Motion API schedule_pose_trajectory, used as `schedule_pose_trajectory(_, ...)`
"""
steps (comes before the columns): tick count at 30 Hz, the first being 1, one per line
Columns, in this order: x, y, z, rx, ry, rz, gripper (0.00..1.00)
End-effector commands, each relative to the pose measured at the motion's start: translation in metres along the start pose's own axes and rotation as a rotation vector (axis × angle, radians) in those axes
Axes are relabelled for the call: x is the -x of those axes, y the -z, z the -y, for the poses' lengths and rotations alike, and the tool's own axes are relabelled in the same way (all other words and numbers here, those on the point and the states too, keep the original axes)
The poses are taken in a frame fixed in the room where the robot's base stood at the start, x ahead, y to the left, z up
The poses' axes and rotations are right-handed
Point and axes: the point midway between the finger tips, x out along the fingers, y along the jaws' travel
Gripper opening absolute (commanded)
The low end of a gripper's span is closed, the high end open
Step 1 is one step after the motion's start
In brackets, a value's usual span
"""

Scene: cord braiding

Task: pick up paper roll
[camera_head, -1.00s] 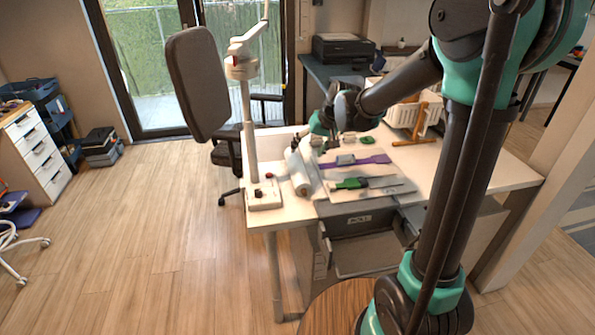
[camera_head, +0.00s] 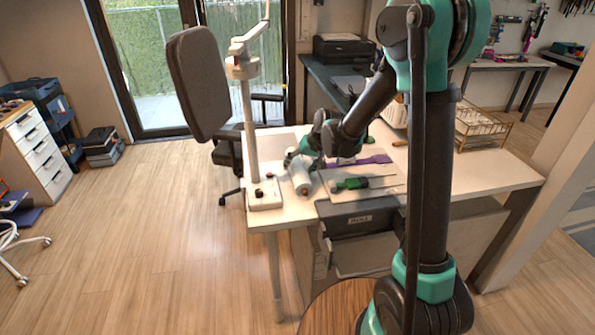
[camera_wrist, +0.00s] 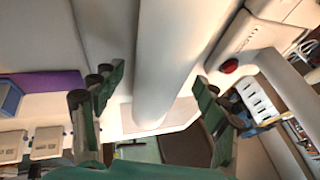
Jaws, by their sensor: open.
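The white paper roll (camera_head: 301,176) lies on the left part of the white table, beside the base of the white stand. In the wrist view the paper roll (camera_wrist: 160,65) runs lengthwise between the two green and black fingers. My gripper (camera_head: 298,157) is over the far end of the roll in the head view. In the wrist view my gripper (camera_wrist: 150,90) is open, with one finger on each side of the roll and visible gaps between them. Whether a finger touches the roll cannot be told.
The white stand (camera_head: 263,194) with a red button stands close on the roll's left. A purple strip (camera_head: 370,161) and a green-handled tool (camera_head: 350,183) lie to the right on the table. A wire rack (camera_head: 482,128) stands farther right. The table's front right is clear.

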Motion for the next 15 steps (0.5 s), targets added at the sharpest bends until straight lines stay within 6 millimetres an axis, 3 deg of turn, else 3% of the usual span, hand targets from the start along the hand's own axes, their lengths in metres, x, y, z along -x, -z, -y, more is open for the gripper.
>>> schedule_pose_trajectory(7,-0.0012,0.0,-0.0001,0.0,0.0,0.0,0.73)
schedule_pose_trajectory(15,-0.001,0.0,-0.0001,-0.001,0.0,0.0,0.4)
